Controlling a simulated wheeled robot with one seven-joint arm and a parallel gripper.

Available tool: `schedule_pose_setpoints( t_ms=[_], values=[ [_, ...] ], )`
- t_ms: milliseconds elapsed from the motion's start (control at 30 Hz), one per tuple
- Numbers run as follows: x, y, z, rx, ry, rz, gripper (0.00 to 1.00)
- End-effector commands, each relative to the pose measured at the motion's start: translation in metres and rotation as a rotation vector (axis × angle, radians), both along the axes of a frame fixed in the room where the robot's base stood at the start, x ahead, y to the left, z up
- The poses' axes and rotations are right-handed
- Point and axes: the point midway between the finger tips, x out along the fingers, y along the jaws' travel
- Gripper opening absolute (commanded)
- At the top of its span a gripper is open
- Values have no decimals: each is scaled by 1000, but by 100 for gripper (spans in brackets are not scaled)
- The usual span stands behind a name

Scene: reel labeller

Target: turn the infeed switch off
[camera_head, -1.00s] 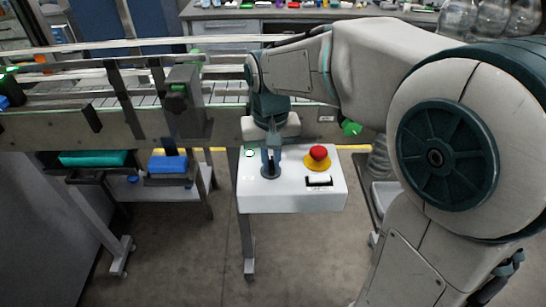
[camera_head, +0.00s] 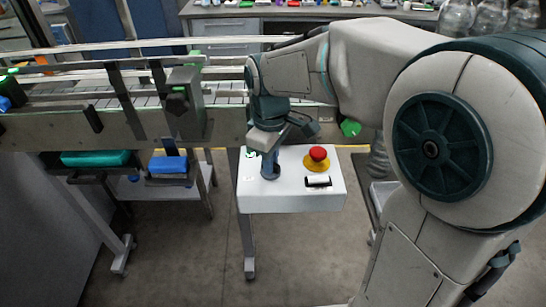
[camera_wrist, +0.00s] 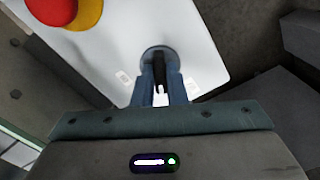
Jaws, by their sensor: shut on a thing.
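The infeed switch (camera_wrist: 159,66) is a dark rotary knob on a round grey base, on the top face of the white control box (camera_head: 290,202). My gripper (camera_wrist: 161,88) points down onto it. Its two blue-grey fingers are shut on the knob, one on each side, in the wrist view. In the head view my gripper (camera_head: 270,170) stands at the left part of the box top and mostly hides the switch. The switch's exact angle and its markings are too small to read.
A red emergency button (camera_head: 318,154) on a yellow base (camera_head: 317,165) sits right of the switch. A black-and-white slot panel (camera_head: 318,181) lies below it. The conveyor (camera_head: 60,128) runs behind and left. A green knob (camera_head: 350,128) is behind right. Floor in front is clear.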

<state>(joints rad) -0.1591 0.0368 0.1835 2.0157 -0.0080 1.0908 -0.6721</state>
Motion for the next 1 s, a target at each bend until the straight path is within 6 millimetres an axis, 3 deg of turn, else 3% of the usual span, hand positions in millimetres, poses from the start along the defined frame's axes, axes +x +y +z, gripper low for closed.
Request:
schedule_pose_setpoints(
  t_ms=[500, 1000],
  values=[
    [1, 0, 2, 2, -3, 407, 0],
    [1, 1, 1, 2, -4, 534, 0]
  ],
)
